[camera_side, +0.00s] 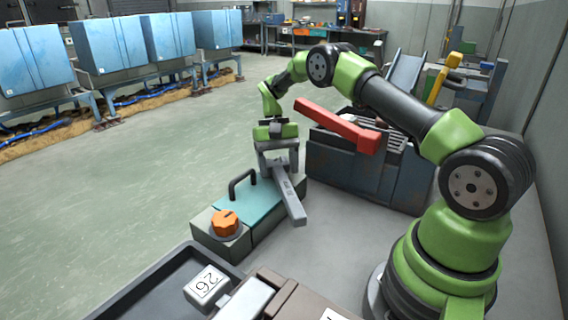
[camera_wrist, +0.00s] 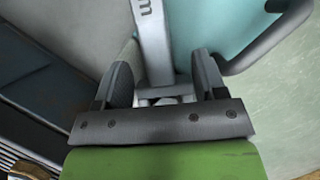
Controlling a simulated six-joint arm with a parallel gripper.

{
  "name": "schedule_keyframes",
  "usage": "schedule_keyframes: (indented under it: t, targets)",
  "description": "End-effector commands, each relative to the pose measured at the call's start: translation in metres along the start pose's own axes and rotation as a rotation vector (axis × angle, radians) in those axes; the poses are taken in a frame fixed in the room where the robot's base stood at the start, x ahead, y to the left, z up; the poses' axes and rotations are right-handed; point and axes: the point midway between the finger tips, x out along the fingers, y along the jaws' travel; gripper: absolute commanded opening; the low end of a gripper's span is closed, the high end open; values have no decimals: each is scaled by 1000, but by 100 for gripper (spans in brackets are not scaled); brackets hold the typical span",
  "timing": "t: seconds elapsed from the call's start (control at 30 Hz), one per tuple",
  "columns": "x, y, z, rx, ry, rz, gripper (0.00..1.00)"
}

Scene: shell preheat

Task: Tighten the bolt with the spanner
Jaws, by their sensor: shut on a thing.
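A grey spanner (camera_side: 287,193) slants down and right from my gripper (camera_side: 278,165), over the right side of a box with a teal lid (camera_side: 236,205). My gripper is shut on the spanner near one end. In the wrist view the spanner (camera_wrist: 155,40), marked with dark lettering, runs away from between the two dark fingers of my gripper (camera_wrist: 165,85). A pale shape shows beneath it between the fingers; I cannot tell whether it is part of the spanner or a bolt. No bolt is clearly visible. I cannot tell whether the spanner touches the lid.
The box carries a black handle (camera_side: 242,184) and an orange knob (camera_side: 226,223). A blue-grey bin (camera_side: 345,165) with a red bar (camera_side: 338,126) above it stands behind. A dark tray (camera_side: 150,285) with a white block marked 26 (camera_side: 207,286) is in front. Open floor lies left.

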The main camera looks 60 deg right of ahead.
Motion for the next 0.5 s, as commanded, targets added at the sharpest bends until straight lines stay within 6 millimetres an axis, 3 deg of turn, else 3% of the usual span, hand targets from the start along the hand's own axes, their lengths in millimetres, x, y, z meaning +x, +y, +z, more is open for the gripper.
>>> schedule_keyframes:
  t: [0.23,0.5]
  targets:
    - [-2,-1,1,-33,1,11,32]
    - [-18,-2,8,-37,4,10,32]
